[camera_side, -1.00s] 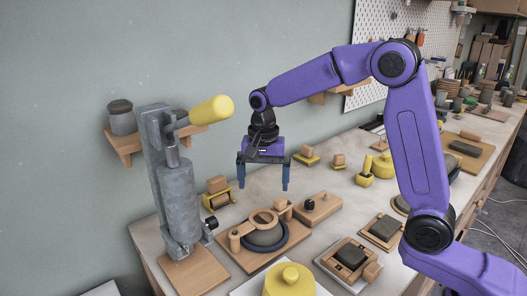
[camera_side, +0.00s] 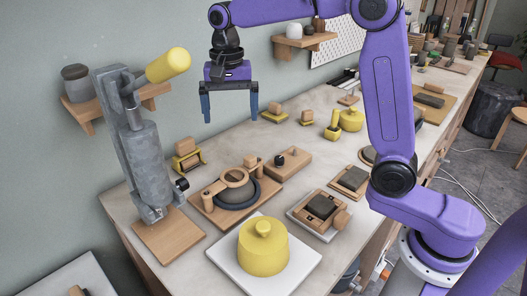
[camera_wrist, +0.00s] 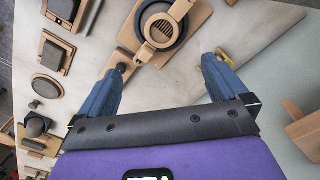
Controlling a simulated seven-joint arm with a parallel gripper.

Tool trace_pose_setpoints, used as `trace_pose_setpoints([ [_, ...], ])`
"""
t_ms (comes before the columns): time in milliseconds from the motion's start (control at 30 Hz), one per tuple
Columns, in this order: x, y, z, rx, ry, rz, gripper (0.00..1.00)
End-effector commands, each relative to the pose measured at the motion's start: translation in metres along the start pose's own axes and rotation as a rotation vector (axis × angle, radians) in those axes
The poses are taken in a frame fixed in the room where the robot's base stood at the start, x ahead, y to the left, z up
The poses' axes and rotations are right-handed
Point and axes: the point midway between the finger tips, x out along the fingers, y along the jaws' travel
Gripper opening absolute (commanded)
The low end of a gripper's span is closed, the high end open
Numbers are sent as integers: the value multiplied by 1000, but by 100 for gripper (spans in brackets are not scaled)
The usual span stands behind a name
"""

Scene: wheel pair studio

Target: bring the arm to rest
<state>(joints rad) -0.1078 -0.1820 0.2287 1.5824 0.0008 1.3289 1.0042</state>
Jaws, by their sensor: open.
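My purple arm reaches across above the workbench (camera_side: 300,160). My gripper (camera_side: 229,117) hangs from it with two blue fingers pointing down, spread apart and empty. In the side view it is well above the bench top, over the area behind a wooden fixture with a dark ring (camera_side: 253,193). In the wrist view my gripper (camera_wrist: 165,63) also shows wide open with nothing between its fingers. The ring fixture (camera_wrist: 187,40) lies beyond the fingertips there.
A grey press with a yellow handle (camera_side: 168,65) stands at the left. A yellow lidded pot (camera_side: 263,254) sits on a white board in front. Small wooden blocks and fixtures are spread over the bench. Wall shelves (camera_side: 155,91) are behind. The air around my gripper looks clear.

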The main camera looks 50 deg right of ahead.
Motion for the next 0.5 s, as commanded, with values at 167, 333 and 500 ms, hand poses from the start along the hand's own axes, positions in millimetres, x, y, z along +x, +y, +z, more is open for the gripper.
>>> trace_pose_setpoints([
  [167,6,12,27,-208,2,-3,100],
  [333,15,31,56,-428,3,-5,100],
  [500,24,56,83,-648,5,-9,100],
])
